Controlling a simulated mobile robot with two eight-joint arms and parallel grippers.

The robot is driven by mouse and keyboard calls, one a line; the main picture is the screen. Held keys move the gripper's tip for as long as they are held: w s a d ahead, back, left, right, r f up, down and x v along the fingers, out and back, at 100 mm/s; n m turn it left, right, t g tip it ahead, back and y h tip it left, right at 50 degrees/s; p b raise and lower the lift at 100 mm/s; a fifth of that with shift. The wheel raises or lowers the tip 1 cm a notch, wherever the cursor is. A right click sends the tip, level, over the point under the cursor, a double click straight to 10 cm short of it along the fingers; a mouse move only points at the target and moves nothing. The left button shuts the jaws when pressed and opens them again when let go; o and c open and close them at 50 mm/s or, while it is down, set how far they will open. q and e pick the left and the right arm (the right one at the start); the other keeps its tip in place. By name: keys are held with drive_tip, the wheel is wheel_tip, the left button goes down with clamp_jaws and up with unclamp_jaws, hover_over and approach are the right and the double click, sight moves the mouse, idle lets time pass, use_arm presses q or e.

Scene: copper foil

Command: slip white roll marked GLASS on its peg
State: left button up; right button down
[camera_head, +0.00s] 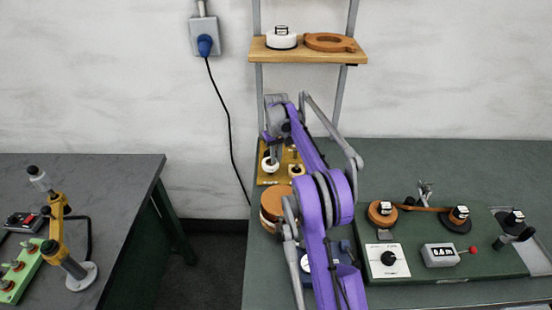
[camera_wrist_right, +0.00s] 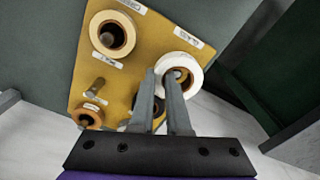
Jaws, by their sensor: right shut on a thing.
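A white roll with a brown core (camera_wrist_right: 192,74) is at the tips of my right gripper (camera_wrist_right: 160,74). The jaws are shut on its near wall, one finger at the hole and one outside. The roll is at the yellow peg board (camera_wrist_right: 135,75), beside a white label; whether a peg passes through it I cannot tell. The lettering is too small to read. In the head view my right gripper (camera_head: 273,149) reaches down over the board (camera_head: 268,181), with a white roll (camera_head: 270,166) below it. My left gripper is not in view.
Another white roll (camera_wrist_right: 112,32) sits around a peg on the board. A bare peg (camera_wrist_right: 95,86) and a smaller brown roll (camera_wrist_right: 88,115) are nearby. A green device (camera_head: 450,268) fills the bench's right. A shelf (camera_head: 345,57) hangs above.

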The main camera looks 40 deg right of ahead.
drive_tip(key=c, duration=0.8)
unclamp_jaws()
drive_tip(key=shift+s+a+f, duration=0.15)
drive_tip(key=shift+a+f, duration=0.1)
drive_tip(key=shift+f, duration=0.55)
drive_tip(key=shift+a, duration=0.1)
drive_tip(key=c, duration=0.3)
drive_tip(key=shift+o, duration=0.5)
drive_tip(key=shift+r, duration=0.35)
drive_tip(key=shift+d+r+p, duration=0.25)
drive_tip(key=shift+r+p, duration=0.05)
drive_tip(key=shift+w+r, duration=0.2)
drive_tip(key=shift+r, duration=0.3)
drive_tip(key=shift+d, duration=0.1)
